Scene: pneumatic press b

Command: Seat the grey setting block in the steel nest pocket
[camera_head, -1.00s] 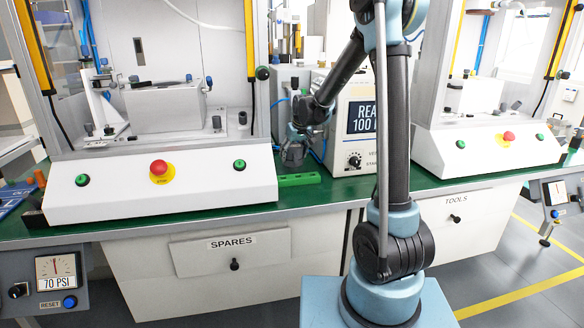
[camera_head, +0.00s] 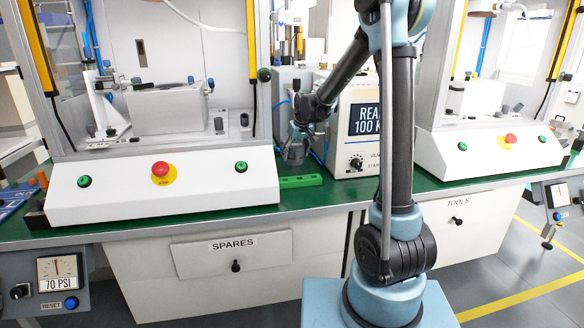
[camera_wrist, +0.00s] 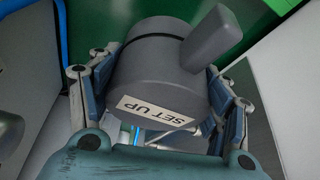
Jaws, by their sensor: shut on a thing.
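The grey setting block (camera_wrist: 150,65) fills the middle of the wrist view. It is a dark grey round body with a pale "SET UP" label and a thick grey lug at its upper right. My gripper (camera_head: 295,154) is shut on it, with one finger on each side. In the head view they hang over the green bench top, just right of the left press and above a green holed strip. The block is small and hard to separate from the fingers there. I cannot clearly make out the steel nest pocket in either view.
The left press (camera_head: 160,185) has a sloped white front with a red stop button and a large pale block (camera_head: 165,110) inside. A white box with a display (camera_head: 362,125) stands close right of my gripper. The green strip (camera_head: 300,181) lies near the bench edge.

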